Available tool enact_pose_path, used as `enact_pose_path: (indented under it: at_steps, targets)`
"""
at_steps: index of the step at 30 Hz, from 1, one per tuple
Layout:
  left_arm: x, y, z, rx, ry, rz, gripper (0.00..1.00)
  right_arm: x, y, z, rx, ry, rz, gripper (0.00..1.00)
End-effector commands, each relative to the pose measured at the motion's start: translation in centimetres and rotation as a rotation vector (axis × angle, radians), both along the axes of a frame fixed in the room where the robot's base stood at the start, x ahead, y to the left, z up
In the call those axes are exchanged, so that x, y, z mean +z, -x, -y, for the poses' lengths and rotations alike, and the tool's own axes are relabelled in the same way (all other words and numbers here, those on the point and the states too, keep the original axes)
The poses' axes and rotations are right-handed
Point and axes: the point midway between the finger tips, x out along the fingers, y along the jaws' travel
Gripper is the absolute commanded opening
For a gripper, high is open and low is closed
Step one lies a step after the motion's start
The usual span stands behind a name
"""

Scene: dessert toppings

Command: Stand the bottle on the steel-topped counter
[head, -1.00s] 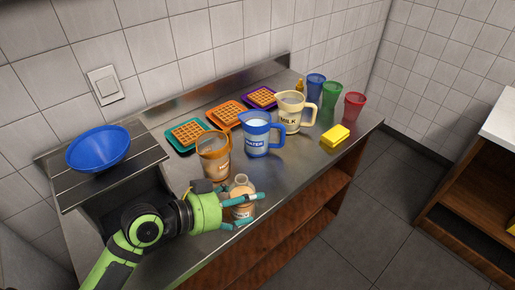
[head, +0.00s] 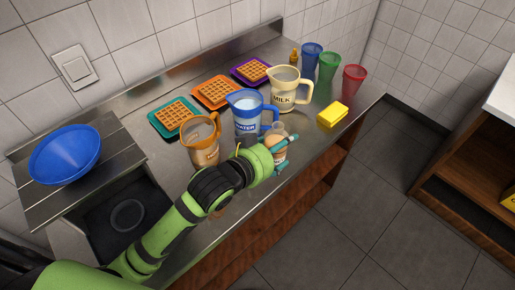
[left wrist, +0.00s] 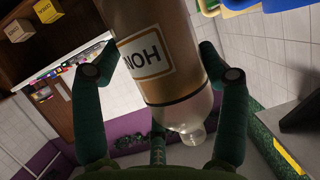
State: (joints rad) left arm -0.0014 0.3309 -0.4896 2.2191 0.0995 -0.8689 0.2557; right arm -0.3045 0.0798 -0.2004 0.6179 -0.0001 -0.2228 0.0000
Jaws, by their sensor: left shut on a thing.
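My left gripper (head: 287,153) is shut on a bottle (head: 279,142) over the front part of the steel-topped counter (head: 232,205). The bottle is brownish with a clear top and stands about upright in the head view, beside the blue water pitcher. I cannot tell whether its base touches the steel. In the left wrist view, the dark teal fingers of the left gripper (left wrist: 160,85) flank the bottle (left wrist: 185,80), whose pale label is partly readable. My right gripper is not in view.
Bare steel lies near the front edge.

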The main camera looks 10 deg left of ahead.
Motion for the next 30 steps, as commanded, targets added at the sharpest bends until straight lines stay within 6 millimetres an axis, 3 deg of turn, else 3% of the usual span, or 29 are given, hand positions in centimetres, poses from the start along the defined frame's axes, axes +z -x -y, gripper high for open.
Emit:
enact_pose_path:
  at_steps: [3, 9, 21, 27, 28, 30]
  targets:
    - [-1.3, -1.2, -2.5, 0.002, -0.006, 0.002, 0.17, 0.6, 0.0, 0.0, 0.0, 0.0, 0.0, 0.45]
    - [-2.8, -2.2, -4.6, -0.001, 0.0, 0.004, 0.17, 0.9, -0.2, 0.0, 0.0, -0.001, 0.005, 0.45]
    - [-6.8, -2.3, -4.8, 0.0, 0.001, 0.005, 0.17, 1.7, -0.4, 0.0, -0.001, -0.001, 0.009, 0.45]
    - [-7.0, -2.3, -4.8, -0.001, 0.002, 0.005, 0.17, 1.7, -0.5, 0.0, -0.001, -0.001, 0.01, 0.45]
    - [-7.2, -2.2, -4.8, -0.001, 0.0, 0.0, 0.78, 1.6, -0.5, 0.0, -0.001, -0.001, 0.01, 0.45]
    - [-7.2, -2.2, -4.8, -0.001, 0.0, -0.001, 0.99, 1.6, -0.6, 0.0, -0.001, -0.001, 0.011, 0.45]
